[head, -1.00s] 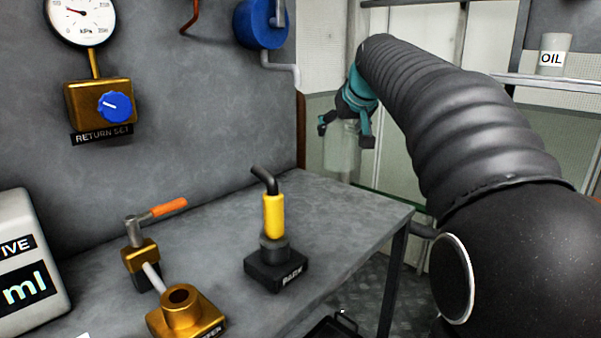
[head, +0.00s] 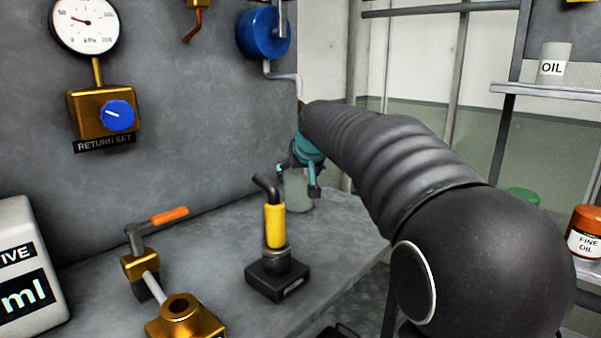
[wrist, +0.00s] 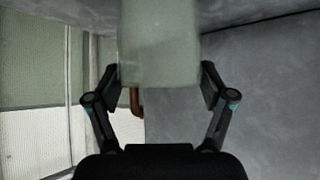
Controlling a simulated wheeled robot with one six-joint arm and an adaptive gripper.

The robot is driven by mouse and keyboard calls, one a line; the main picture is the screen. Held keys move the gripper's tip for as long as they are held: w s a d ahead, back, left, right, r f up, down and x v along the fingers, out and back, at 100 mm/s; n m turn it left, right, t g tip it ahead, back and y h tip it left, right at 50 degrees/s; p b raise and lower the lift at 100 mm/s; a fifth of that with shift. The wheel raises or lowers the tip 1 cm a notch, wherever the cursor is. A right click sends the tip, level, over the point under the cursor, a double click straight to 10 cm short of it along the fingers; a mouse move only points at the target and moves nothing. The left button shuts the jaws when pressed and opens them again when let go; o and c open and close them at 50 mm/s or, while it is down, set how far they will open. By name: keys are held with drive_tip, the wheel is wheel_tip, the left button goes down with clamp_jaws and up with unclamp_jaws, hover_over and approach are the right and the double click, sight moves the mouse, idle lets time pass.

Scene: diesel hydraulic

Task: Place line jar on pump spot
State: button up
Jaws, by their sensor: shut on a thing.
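The line jar (head: 298,191) is a pale grey-green translucent jar. My gripper (head: 300,178) is shut on it at the far end of the grey bench, behind the yellow-handled tool. The jar is upright in the head view and low over the bench; I cannot tell whether it touches the top. In the wrist view the jar (wrist: 158,45) fills the space between the two fingers of my gripper (wrist: 160,85). No marked pump spot can be made out; my arm and the jar cover part of the far bench.
A yellow-handled tool (head: 275,222) stands in a black block near the jar. A brass valve with an orange lever (head: 168,215) and a brass socket (head: 186,318) are to the left. A blue cylinder (head: 262,33) hangs on the wall. Bare bench (head: 335,245) lies right of the black block.

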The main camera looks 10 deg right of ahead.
drive_tip(key=shift+f, duration=0.15)
drive_tip(key=o, duration=1.7)
drive_tip(key=shift+c, duration=0.2)
drive_tip(key=shift+r, duration=0.3)
drive_tip(key=v, duration=1.2)
drive_tip(key=shift+f, duration=0.15)
